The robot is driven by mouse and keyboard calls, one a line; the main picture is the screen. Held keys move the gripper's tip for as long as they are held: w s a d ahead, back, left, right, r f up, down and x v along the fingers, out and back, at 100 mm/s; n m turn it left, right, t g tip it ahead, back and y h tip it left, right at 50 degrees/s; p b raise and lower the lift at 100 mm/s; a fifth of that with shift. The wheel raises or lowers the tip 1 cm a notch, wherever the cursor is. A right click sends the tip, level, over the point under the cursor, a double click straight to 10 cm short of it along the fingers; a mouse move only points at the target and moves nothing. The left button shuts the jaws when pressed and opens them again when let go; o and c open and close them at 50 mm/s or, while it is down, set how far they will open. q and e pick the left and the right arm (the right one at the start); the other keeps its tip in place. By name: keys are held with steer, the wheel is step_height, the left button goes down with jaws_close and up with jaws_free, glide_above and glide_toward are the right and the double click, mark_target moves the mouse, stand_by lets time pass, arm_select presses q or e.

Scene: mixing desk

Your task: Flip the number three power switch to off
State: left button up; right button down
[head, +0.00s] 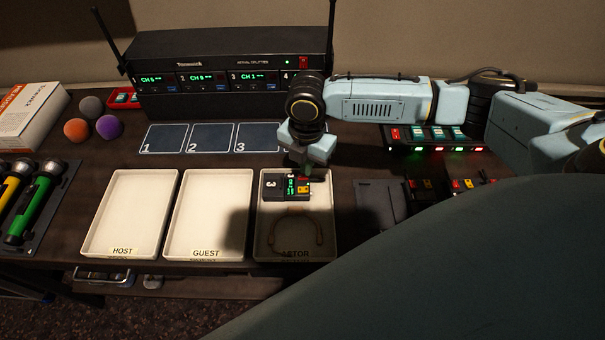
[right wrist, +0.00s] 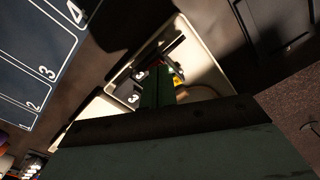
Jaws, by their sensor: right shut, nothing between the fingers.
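A black bodypack marked 3 (head: 286,186), with a green-lit display and a yellow part, lies in the right-hand cream tray (head: 262,240), whose label ends in "TOR". A thin cable loops in the tray below it. The bodypack also shows in the right wrist view (right wrist: 136,88), partly hidden behind my fingers. Its power switch is too small to make out. My right gripper (head: 303,171) is shut and empty, pointing down at the pack's upper right end. I cannot tell whether the fingertips touch it. My left gripper is not in view.
HOST (head: 130,205) and GUEST (head: 207,210) trays are empty. Behind them are numbered mats (head: 210,138) and a black receiver rack (head: 220,105) with green displays and a red switch. A lit charger (head: 435,150) stands right. Flashlights, foam balls and a box are left.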

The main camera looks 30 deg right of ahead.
steer(key=shift+f, duration=0.85)
stand_by(0.3)
step_height(320, 180, up, 7)
steer(key=p, duration=0.8)
steer(key=shift+r, duration=0.1)
stand_by(0.5)
